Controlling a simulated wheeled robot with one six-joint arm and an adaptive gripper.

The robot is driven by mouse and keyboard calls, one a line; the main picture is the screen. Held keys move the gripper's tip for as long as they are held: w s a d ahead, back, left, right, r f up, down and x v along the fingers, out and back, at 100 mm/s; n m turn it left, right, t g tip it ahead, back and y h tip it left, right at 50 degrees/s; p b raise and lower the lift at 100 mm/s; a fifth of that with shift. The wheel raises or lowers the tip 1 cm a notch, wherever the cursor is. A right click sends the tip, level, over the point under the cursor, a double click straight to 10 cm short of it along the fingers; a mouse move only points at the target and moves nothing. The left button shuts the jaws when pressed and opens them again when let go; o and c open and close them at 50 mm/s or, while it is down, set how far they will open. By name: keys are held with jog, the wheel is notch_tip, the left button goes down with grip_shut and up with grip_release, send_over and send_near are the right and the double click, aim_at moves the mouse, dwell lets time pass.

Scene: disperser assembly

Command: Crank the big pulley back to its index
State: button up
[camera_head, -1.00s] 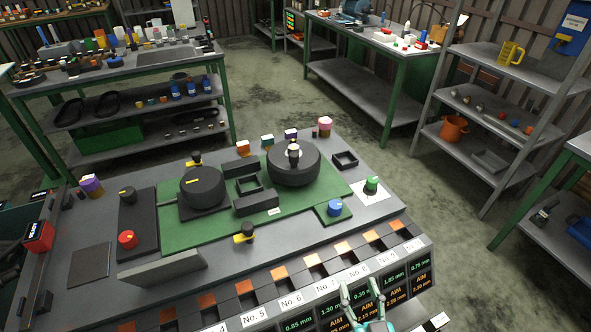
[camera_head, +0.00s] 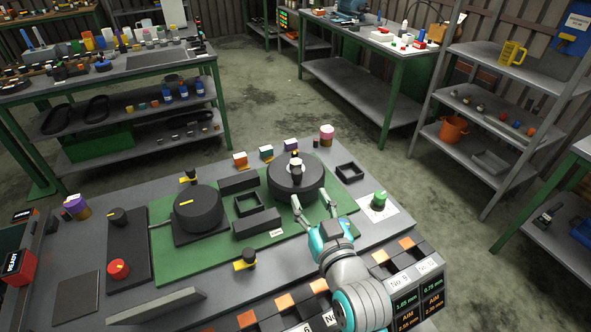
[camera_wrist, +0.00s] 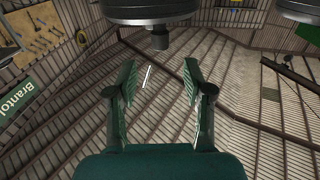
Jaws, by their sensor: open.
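The big pulley (camera_head: 293,183) is a dark round drum at the back right of the green plate (camera_head: 180,262). A pale-and-dark upright knob (camera_head: 295,167) stands on its top. A small yellow mark shows behind the knob; I cannot tell whether the pulley lines up with it. My gripper (camera_head: 313,203) is open and empty at the pulley's near right side; contact cannot be told. In the wrist view, my gripper (camera_wrist: 160,78) has its fingers spread. A dark disc (camera_wrist: 150,10) with a short stub (camera_wrist: 160,40) appears beyond the fingertips.
A smaller dark drum (camera_head: 198,212) with a yellow mark stands left on the plate. Dark blocks (camera_head: 257,224) and a square frame (camera_head: 248,204) lie between the drums. A green knob (camera_head: 379,200) stands right of my arm. A black-yellow knob (camera_head: 246,260) stands at the plate's front edge.

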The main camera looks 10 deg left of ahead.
aim_at(299, 178)
jog(key=x, duration=0.9)
jog(key=shift+w+a, duration=0.1)
jog(key=shift+w, duration=0.05)
grip_shut()
